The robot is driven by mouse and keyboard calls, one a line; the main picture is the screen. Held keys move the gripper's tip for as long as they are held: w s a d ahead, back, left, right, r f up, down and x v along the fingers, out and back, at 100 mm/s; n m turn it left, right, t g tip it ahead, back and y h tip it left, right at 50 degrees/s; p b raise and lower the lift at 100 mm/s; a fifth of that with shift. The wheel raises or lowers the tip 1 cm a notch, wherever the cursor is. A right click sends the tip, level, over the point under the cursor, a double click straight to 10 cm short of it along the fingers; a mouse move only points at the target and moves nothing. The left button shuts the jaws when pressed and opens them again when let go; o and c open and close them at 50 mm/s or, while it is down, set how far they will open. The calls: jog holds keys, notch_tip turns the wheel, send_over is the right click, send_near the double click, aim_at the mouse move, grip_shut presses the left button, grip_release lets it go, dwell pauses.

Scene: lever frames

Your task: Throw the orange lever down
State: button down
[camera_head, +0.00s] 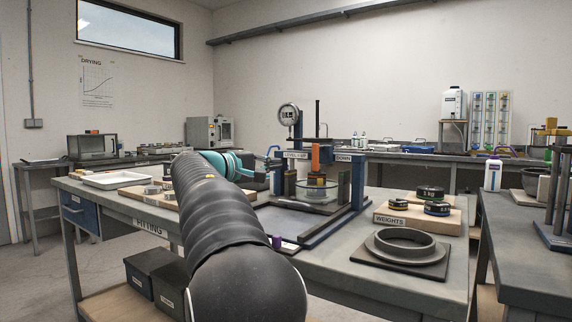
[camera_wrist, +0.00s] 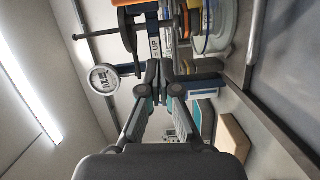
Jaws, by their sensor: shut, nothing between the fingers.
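The lever frame stands on the middle bench, with an "UP" sign (camera_head: 296,155) on its left and a "DOWN" sign (camera_head: 343,158) on its right. An orange upright piece (camera_head: 315,157), which looks like the orange lever, rises between the signs above a round glass dish (camera_head: 316,190). Orange also shows at the top of the wrist view (camera_wrist: 194,20). My gripper (camera_wrist: 162,76) is shut and empty, its fingertips close to the frame near the "UP" sign (camera_wrist: 155,47). In the head view it is left of the orange piece; contact cannot be told.
A round dial gauge (camera_head: 289,115) stands on a post behind the frame. Weights lie on a wooden board (camera_head: 417,217) at right, with a dark ring (camera_head: 405,247) in front. A white tray (camera_head: 115,180) is at left. My arm hides part of the bench.

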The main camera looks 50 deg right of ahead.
jog(key=shift+a, duration=1.9)
jog(key=shift+w, duration=0.1)
